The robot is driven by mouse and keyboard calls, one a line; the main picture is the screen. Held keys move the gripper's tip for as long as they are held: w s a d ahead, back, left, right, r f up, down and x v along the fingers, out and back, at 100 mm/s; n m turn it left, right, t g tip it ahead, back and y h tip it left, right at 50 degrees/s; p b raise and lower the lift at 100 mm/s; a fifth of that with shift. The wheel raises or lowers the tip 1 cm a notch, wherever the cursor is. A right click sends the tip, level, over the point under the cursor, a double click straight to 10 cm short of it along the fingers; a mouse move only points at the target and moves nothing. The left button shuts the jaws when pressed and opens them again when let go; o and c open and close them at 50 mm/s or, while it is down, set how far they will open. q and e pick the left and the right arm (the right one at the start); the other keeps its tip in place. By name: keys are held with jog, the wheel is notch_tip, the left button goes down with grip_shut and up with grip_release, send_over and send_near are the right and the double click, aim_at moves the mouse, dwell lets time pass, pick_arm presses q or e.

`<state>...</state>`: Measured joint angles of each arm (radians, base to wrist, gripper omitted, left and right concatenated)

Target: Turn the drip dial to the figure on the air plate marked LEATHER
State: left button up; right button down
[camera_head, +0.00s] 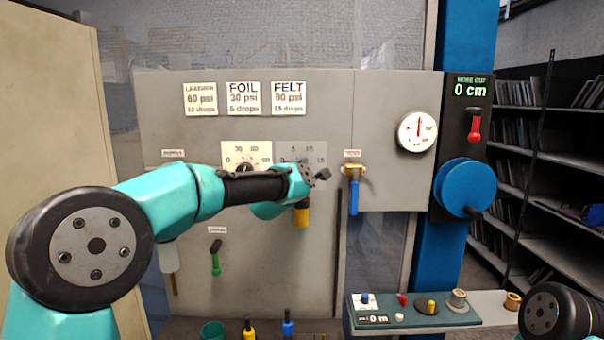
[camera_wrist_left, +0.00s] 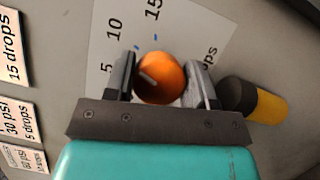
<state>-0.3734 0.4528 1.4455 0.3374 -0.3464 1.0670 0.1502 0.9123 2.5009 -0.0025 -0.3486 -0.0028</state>
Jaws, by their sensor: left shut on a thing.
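The LEATHER plate (camera_head: 200,98) hangs leftmost of three white plates and reads 60 psi; its drops figure is blurred and looks like 15. The drip dial's scale plate (camera_head: 317,152) shows 5, 10 and 15. My left gripper (camera_head: 316,176) is in front of it and hides the knob in the head view. In the left wrist view, its fingers (camera_wrist_left: 165,85) are shut around the orange drip knob (camera_wrist_left: 163,75). The knob's white mark slants toward the upper left, around the 5 to 10 side; its exact figure is unclear. My right gripper is out of view.
The FOIL plate (camera_head: 244,98) and FELT plate (camera_head: 288,98) hang beside it. A psi dial plate (camera_head: 247,150) is partly behind my left arm. A yellow-and-black part (camera_head: 302,216) hangs below the drip dial. A blue-handled valve (camera_head: 353,195) is to the right.

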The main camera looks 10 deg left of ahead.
pick_arm(q)
jog(key=shift+r, duration=0.15)
dwell(0.3)
jog(key=o, duration=0.9)
jog(key=shift+s, duration=0.1)
jog(key=v, duration=1.7)
jog(key=shift+s+a, duration=0.1)
